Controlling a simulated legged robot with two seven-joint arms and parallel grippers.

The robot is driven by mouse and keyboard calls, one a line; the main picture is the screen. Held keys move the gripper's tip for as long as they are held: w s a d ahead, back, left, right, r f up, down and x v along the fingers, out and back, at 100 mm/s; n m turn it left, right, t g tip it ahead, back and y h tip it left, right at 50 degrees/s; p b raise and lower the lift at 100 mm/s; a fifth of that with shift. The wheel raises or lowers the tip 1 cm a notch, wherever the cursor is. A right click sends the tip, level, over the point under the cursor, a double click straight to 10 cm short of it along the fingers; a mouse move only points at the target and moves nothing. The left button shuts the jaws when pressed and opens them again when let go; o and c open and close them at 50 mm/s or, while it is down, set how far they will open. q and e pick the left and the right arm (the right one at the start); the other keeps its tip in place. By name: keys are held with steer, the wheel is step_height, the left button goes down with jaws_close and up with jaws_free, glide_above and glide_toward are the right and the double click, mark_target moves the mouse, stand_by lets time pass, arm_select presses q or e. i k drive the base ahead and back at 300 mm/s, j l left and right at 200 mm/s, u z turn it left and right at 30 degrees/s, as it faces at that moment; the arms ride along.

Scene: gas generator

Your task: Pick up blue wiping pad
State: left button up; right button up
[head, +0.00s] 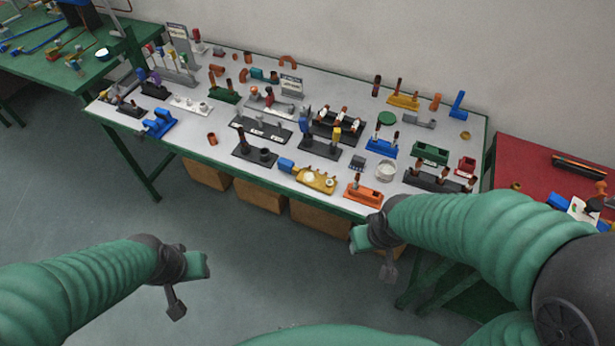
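Several blue items lie on the white-topped table, and I cannot tell for sure which is the wiping pad. A small blue block (286,164) lies at the table's front edge, left of a yellow holder. A larger blue piece (160,123) sits at the front left, and an upright blue piece (458,105) stands at the back right. My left gripper (188,286) hangs over the floor in front of the table, apart from everything. My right gripper (374,254) is just in front of the table's front edge. Neither visibly holds anything; their finger openings are unclear.
The white table (225,160) is crowded with small holders and tools. An orange holder (364,194) and a yellow holder (316,180) sit near its front edge. Cardboard boxes (258,194) stand beneath. A red table (530,170) is at right, a green table (60,75) at far left.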

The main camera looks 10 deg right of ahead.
mark_target(359, 163)
steer(key=i+j+z, duration=0.4)
steer(key=j+z, duration=0.15)
steer(key=i+j+z, duration=0.15)
steer(key=j+z, duration=0.15)
steer(key=j, duration=0.15)
steer(key=i+j+z, duration=0.1)
steer(key=j+z, duration=0.2)
steer(key=j, duration=0.1)
